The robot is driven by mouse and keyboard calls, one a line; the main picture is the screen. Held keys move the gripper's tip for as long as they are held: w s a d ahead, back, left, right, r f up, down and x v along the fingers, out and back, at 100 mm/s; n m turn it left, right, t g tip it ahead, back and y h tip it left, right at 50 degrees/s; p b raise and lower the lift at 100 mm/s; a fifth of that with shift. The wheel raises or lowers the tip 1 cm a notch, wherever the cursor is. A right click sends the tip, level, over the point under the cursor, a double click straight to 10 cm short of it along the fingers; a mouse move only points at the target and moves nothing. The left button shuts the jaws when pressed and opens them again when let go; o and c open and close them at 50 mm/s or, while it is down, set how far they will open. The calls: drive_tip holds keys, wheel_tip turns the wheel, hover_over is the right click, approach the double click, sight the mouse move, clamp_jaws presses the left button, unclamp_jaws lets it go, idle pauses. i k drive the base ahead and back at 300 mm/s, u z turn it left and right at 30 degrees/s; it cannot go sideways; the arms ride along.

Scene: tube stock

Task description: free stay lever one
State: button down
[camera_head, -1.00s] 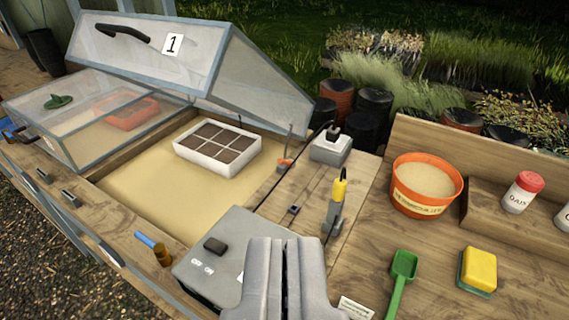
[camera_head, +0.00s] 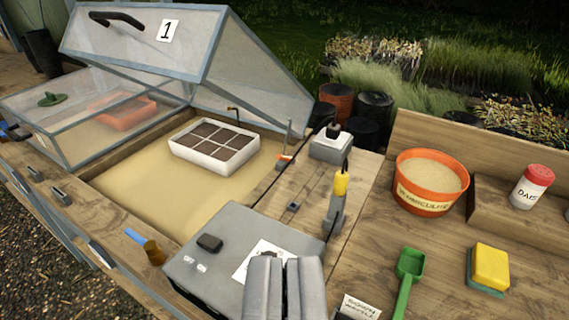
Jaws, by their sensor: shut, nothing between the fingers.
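The cold frame lid marked 1 (camera_head: 135,45) stands propped open over a sand bed. A small upright metal lever with an orange part (camera_head: 286,150) stands at the bed's right edge; I take it as stay lever one but cannot be sure. A thin dark bent rod (camera_head: 236,116) rises behind the tray. A second lever with a blue end and brown knob (camera_head: 150,249) lies on the front rail. My gripper (camera_head: 284,262) is shut and empty at the bottom middle, in front of a grey box, apart from both levers.
The grey box (camera_head: 225,235) with a black switch and paper stands close ahead. A white seed tray (camera_head: 190,158) lies on the sand. A yellow-handled tool (camera_head: 338,200), orange pot (camera_head: 425,200), green scoop (camera_head: 408,270) and sponge (camera_head: 490,267) are on the right bench.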

sight(279, 158)
drive_tip(key=z, duration=1.7)
drive_tip(key=k, duration=0.8)
drive_tip(key=u, duration=1.5)
drive_tip(key=i, duration=1.15)
drive_tip(key=z, duration=0.05)
